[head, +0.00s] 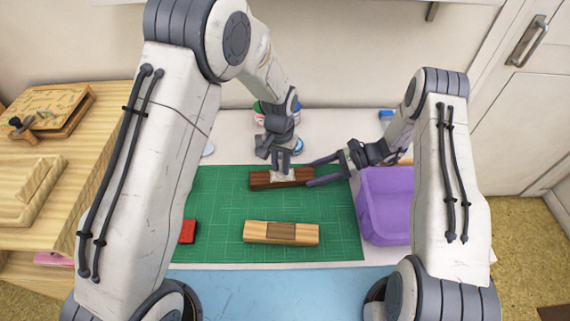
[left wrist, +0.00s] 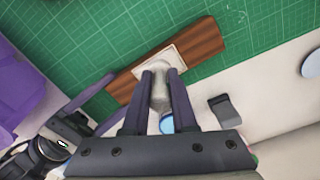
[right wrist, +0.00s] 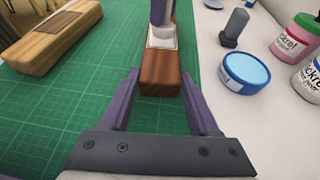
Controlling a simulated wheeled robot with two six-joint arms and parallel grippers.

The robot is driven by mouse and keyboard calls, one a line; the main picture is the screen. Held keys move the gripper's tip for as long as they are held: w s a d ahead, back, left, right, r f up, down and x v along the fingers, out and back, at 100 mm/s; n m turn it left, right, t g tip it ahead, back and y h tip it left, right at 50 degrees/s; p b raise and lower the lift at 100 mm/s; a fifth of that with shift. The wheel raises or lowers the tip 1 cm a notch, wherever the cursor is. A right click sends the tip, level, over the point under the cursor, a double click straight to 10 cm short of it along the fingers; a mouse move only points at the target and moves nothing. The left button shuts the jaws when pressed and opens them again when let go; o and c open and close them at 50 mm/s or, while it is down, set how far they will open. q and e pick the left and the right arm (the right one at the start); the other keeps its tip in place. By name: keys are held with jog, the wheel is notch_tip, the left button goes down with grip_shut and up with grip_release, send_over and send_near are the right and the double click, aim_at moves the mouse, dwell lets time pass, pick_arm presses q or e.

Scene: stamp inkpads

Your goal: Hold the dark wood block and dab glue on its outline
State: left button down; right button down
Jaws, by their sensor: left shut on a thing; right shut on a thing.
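The dark wood block (head: 262,180) lies on the green mat (head: 215,205), with a pale square patch on its top; it also shows in the left wrist view (left wrist: 205,43) and right wrist view (right wrist: 160,75). My left gripper (head: 283,160) is shut on a whitish, translucent glue applicator (left wrist: 160,92). The applicator points down at the pale patch; whether it touches is hard to tell. My right gripper (right wrist: 162,72) is shut on the block's right end, with one finger along each long side.
A light wood block (head: 255,231) with a dark square lies nearer on the mat, and a red pad (head: 187,231) sits left. A purple bin (head: 385,205) stands right. A round blue tub (right wrist: 246,72), a grey piece (right wrist: 235,25) and paint jars (right wrist: 295,38) stand behind the mat.

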pick_arm(q)
jog(key=shift+s+a, duration=0.1)
jog(key=shift+a, duration=0.75)
jog(key=shift+a+r, duration=0.15)
jog(key=shift+a, duration=0.05)
notch_tip(320, 180, up, 8)
pick_arm(e)
jog(key=shift+c, duration=0.2)
grip_release()
jog(key=shift+d, duration=0.1)
